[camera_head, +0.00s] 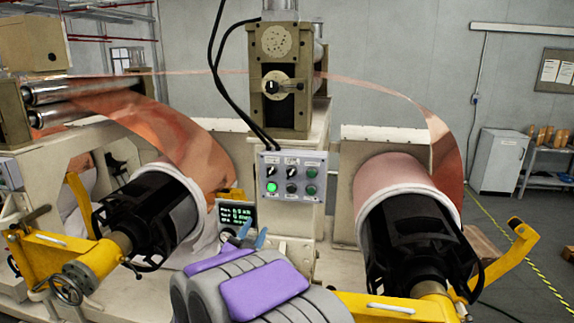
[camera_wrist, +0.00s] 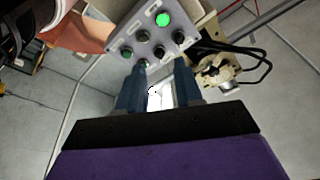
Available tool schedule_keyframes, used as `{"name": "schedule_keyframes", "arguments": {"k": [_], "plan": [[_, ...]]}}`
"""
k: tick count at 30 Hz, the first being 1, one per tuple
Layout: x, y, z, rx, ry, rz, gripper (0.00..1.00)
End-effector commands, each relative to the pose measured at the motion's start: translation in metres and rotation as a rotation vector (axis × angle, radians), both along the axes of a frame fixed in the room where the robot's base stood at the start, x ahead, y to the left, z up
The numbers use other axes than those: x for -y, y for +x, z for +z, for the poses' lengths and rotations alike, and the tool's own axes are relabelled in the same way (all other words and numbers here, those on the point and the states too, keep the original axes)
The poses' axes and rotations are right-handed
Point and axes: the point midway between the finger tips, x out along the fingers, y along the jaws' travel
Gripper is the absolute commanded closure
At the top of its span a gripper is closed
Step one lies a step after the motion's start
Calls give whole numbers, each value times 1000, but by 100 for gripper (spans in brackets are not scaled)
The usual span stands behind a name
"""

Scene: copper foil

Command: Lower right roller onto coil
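The right coil (camera_head: 385,178) of copper foil sits on a black spindle (camera_head: 412,235), with foil rising from it to the centre unit. I cannot single out a right roller; a yellow arm (camera_head: 512,252) stands beside the coil. A grey control panel (camera_head: 292,178) has dark knobs, buttons and a lit green button (camera_head: 271,187); it also shows in the wrist view (camera_wrist: 150,42). My gripper (camera_head: 245,233) is below and left of the panel in the head view. In the wrist view its blue fingers (camera_wrist: 157,78) stand apart with nothing between them.
A left coil (camera_head: 190,190) sits on another black spindle with a yellow arm (camera_head: 70,260). A small display (camera_head: 238,214) is behind my gripper. The beige centre unit (camera_head: 282,85) rises behind the panel.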

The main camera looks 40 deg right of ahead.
Motion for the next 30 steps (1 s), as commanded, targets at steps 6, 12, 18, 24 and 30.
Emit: {"name": "schedule_keyframes", "arguments": {"k": [6,12,18,24,30], "plan": [[12,-18,24,53,-89,-102,65],[26,-13,31,62,-98,-113,65],[54,2,41,56,-98,-112,65],[83,19,53,57,-97,-110,65],[113,35,66,57,-97,-109,65]]}}
